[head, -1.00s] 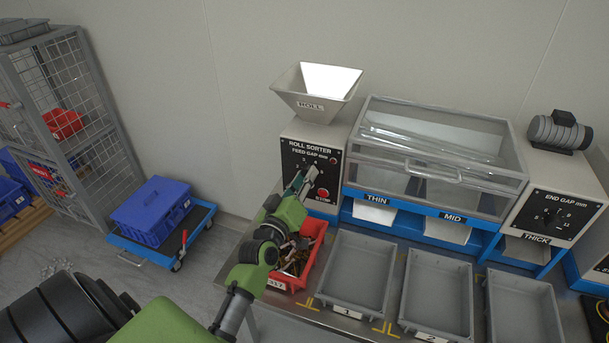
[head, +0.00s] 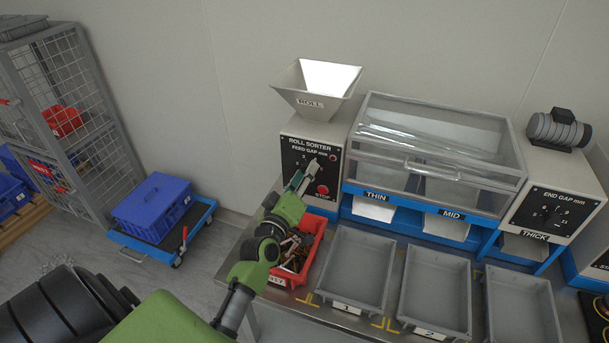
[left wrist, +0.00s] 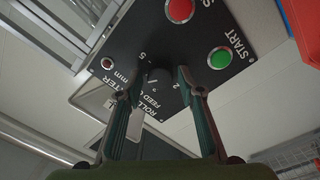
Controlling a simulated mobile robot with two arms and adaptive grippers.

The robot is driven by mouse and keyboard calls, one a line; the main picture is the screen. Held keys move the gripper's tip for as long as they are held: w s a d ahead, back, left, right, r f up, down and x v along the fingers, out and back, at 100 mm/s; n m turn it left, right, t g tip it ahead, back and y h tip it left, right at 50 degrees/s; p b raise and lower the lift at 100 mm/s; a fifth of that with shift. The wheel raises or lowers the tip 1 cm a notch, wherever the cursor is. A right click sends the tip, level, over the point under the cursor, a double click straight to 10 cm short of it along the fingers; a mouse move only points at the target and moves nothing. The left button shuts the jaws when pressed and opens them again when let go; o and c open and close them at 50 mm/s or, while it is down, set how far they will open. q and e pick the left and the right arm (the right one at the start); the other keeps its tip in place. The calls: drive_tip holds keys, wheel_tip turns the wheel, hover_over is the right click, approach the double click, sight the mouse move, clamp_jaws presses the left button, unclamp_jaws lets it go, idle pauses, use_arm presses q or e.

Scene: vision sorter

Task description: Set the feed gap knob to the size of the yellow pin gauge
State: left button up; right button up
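The feed gap knob (left wrist: 158,82) is dark and round, on the black panel of the roll sorter (head: 311,166). In the left wrist view it shows between the two fingers of my left gripper (left wrist: 157,76), with a gap on each side, so the gripper is open. I cannot tell whether the fingertips reach past the knob's face. In the head view my left gripper (head: 303,180) is in front of the panel and covers the knob and part of its scale. No yellow pin gauge can be made out. My right gripper is not in view.
A red stop button (head: 322,190) is close to the gripper; a green start button (left wrist: 220,58) shows in the wrist view. A red bin (head: 311,226) of mixed pieces stands below. Grey trays (head: 342,301) line the bench, and a clear cover (head: 440,135) is to the right.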

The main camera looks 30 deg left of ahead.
use_arm(q)
drive_tip(key=v, duration=1.2)
idle(0.6)
